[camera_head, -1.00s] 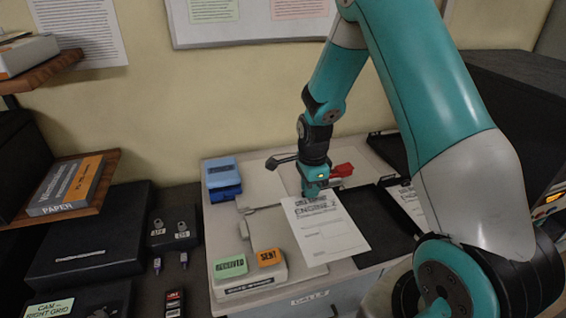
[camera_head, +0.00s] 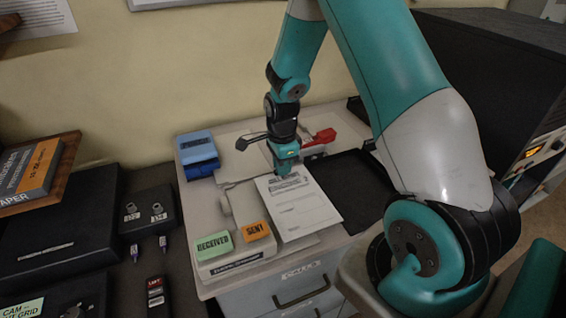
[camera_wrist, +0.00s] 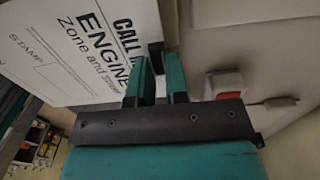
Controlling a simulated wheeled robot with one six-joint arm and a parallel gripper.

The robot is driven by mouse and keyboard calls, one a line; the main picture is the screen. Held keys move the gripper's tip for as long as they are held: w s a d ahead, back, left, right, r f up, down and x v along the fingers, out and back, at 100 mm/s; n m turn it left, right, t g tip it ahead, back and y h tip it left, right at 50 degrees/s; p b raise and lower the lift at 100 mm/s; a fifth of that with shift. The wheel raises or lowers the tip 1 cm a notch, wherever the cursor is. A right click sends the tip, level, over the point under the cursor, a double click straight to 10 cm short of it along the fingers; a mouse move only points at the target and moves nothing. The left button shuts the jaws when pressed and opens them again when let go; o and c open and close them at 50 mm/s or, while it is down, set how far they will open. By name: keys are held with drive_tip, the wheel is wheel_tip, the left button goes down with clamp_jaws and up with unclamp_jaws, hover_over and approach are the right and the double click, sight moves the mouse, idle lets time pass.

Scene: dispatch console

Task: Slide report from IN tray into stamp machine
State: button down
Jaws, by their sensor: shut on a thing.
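The report (camera_head: 296,207) is a white printed sheet headed with large "ENGINE" lettering, which reads clearly in the wrist view (camera_wrist: 75,45). My gripper (camera_head: 284,172) is shut on its top edge; the fingertips (camera_wrist: 157,68) pinch it there. The sheet lies roughly flat over the desk top, but I cannot tell whether it touches. The stamp machine appears to be the cream unit (camera_head: 228,264) with a green RECEIVED block (camera_head: 213,244) and an orange SENT block (camera_head: 255,231), just left of the sheet's near end. A black tray (camera_head: 345,190), apparently the IN tray, is right of the sheet.
A blue box (camera_head: 197,149) stands at the back left of the desk. A red-topped object (camera_head: 325,136) is behind my gripper. A drawer unit (camera_head: 290,285) is below the desk top. Black equipment (camera_head: 500,85) stands at right; a dark console (camera_head: 70,225) is at left.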

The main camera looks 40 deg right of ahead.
sight(257, 179)
drive_tip(key=shift+f+b, duration=0.35)
drive_tip(key=shift+f, duration=0.35)
drive_tip(key=shift+w+a+f, duration=0.1)
drive_tip(key=shift+a, duration=0.25)
drive_tip(key=shift+w+a, duration=0.25)
drive_tip(key=shift+a, duration=0.55)
drive_tip(key=shift+w+a, duration=0.2)
drive_tip(key=shift+a, duration=0.55)
drive_tip(key=shift+w+a, duration=0.25)
drive_tip(key=shift+a, duration=0.55)
drive_tip(key=shift+a, duration=0.25)
drive_tip(key=shift+w+a, duration=0.2)
drive_tip(key=shift+a, duration=0.25)
drive_tip(key=shift+w+a+f+p, duration=0.1)
drive_tip(key=shift+a+p, duration=0.2)
drive_tip(key=shift+a, duration=0.15)
idle(0.9)
